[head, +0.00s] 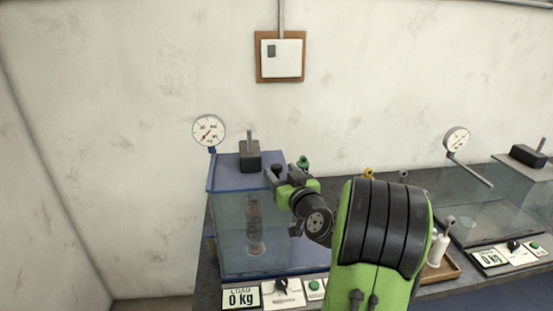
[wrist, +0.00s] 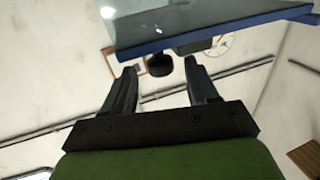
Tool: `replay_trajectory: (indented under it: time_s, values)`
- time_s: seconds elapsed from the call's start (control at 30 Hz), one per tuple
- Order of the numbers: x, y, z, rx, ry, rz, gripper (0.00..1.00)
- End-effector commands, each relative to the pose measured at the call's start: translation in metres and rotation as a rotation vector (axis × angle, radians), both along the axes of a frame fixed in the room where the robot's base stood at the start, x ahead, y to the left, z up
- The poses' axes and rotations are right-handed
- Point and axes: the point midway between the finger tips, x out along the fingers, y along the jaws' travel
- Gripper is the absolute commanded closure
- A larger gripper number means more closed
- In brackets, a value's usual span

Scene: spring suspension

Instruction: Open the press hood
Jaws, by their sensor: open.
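The press hood (head: 230,225) is a clear box with a blue-edged top, standing over a spring unit (head: 255,225) on the left press. It looks closed. A dark block with an upright rod (head: 250,158) sits on its top. My gripper (head: 284,173) is at the top right of the hood, open and empty. In the wrist view the two dark fingers of my gripper (wrist: 163,85) are apart. A black round knob (wrist: 160,65) shows between and just beyond them, below the blue edge of the hood (wrist: 215,32). I cannot tell whether they touch it.
A dial gauge (head: 209,130) stands at the hood's back left. A 0 kg load display (head: 241,298) and a control panel (head: 283,293) are in front. A second press (head: 510,205) stands at right. A wooden tray with bottles (head: 440,268) lies between, partly behind my arm.

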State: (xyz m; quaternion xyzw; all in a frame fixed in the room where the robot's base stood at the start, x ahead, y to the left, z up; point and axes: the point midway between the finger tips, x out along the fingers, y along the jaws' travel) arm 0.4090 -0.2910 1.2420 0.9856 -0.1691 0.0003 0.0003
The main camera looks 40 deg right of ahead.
Motion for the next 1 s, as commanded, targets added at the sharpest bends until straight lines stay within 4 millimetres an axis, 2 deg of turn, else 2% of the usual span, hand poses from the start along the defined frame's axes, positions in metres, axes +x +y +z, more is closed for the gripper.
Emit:
replay_trajectory:
  time_s: [0.1,0.2,0.47,0.83,0.87,1.0]
  values:
    - [0.02,-0.006,0.003,0.001,0.001,0.004,0.42]
    - [0.028,-0.009,0.002,0.001,0.001,0.002,0.42]
    - [0.03,-0.01,0.0,0.001,0.001,0.001,0.42]
    - [0.03,-0.01,0.0,0.001,0.001,0.001,0.97]
    - [0.03,-0.01,0.0,0.001,0.001,0.001,1.0]
    - [0.029,-0.01,0.0,0.001,0.001,0.001,1.0]
